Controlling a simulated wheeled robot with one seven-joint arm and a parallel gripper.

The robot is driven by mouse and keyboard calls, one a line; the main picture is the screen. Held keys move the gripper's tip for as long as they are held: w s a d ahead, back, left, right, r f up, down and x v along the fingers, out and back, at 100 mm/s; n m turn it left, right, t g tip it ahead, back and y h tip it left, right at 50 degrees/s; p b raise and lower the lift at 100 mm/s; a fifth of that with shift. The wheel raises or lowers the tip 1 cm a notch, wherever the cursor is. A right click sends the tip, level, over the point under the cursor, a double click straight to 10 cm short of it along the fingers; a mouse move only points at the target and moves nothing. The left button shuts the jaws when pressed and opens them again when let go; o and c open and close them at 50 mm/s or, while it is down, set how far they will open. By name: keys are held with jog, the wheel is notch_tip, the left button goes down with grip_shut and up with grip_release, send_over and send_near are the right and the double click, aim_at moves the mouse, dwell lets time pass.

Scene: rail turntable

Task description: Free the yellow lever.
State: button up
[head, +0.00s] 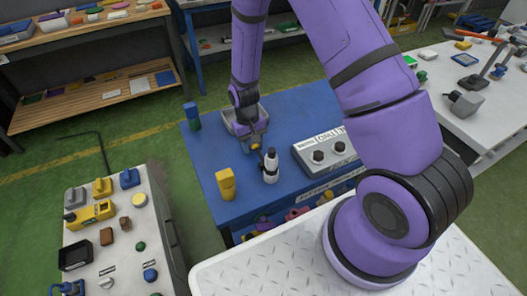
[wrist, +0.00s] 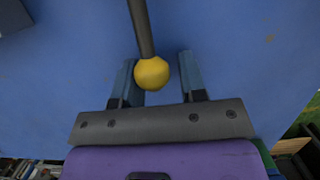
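The yellow lever shows in the wrist view as a round yellow knob (wrist: 152,73) on a dark rod that runs up out of the picture. In the head view its knob (head: 256,147) is small, over the blue table and partly hidden by my gripper. My gripper (wrist: 158,60) is open, with one blue-grey finger on each side of the knob. The knob appears closer to the left finger; a gap shows to the right finger. I cannot tell whether the left finger touches it. In the head view my gripper (head: 254,143) points down at the knob.
Near my gripper on the blue table (head: 205,150) are a white and black bottle-like object (head: 270,168), a yellow block (head: 226,184), a grey tray (head: 231,124), a blue-green block (head: 192,115) and a grey knob box (head: 325,152). The table's left part is mostly clear.

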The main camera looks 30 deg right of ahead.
jog(key=shift+d, duration=0.35)
jog(key=shift+w+r, duration=0.1)
jog(key=shift+r, duration=0.2)
jog(key=shift+v, duration=3.15)
jog(key=shift+a, duration=0.15)
jog(key=s+d+r+t, duration=0.2)
jog(key=s+r, duration=0.1)
jog(key=r, duration=1)
jog(key=s+d+r+t, duration=0.2)
jog(key=s+r, duration=0.1)
jog(key=r, duration=0.9)
jog(key=s+d+r+t, duration=0.1)
jog(key=s+r+t, duration=0.1)
jog(key=s+r, duration=0.4)
jog(key=s+d+r+t, duration=0.2)
jog(key=s+r, duration=0.5)
jog(key=s, duration=0.5)
jog(key=shift+s, duration=0.2)
